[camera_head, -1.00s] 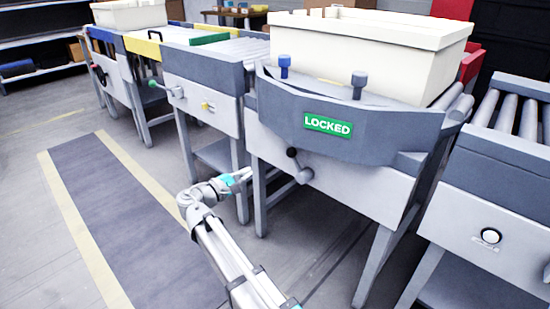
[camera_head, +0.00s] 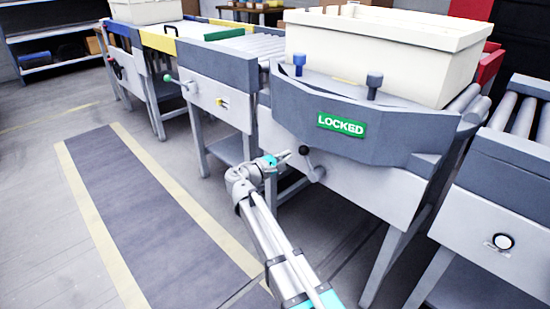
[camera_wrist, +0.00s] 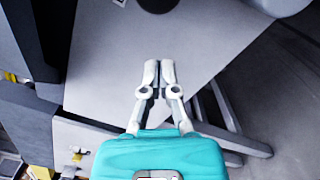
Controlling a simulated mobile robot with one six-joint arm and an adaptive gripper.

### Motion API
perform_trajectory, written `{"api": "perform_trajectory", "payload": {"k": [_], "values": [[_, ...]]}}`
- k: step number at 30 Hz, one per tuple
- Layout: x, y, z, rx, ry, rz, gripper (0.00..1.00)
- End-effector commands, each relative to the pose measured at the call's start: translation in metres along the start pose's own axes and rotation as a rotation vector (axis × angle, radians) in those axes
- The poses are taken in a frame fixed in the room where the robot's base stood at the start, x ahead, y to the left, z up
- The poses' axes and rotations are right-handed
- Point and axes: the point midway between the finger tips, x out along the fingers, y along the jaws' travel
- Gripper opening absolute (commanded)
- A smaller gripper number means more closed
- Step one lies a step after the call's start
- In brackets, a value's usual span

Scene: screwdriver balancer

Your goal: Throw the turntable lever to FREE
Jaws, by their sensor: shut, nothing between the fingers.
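The turntable lever (camera_head: 316,173) is a grey arm with a black ball knob (camera_head: 304,150), on the front panel below a green sign reading LOCKED (camera_head: 341,125). The lever points up and slightly left. My gripper (camera_head: 288,155) is just left of the knob, fingers together and empty, pointing toward it. In the wrist view my gripper (camera_wrist: 159,70) is shut, with the dark knob (camera_wrist: 158,4) cut off at the top edge, ahead of the fingertips. A gap shows between fingertips and knob there. Part of a grey round piece shows at the top right.
The turntable carries a large cream bin (camera_head: 385,50) and two blue-grey pegs on its curved guard (camera_head: 390,135). A conveyor with a green-knobbed lever (camera_head: 184,84) stands left. Another roller unit with a white round button (camera_head: 503,241) stands right. Open floor lies left.

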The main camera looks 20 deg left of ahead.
Motion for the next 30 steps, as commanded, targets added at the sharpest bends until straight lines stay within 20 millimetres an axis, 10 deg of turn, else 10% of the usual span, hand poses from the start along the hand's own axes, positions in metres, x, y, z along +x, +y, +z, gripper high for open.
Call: {"api": "perform_trajectory", "payload": {"k": [30], "values": [[0.012, -0.002, 0.034, 0.015, -0.007, -0.005, 0.0]]}}
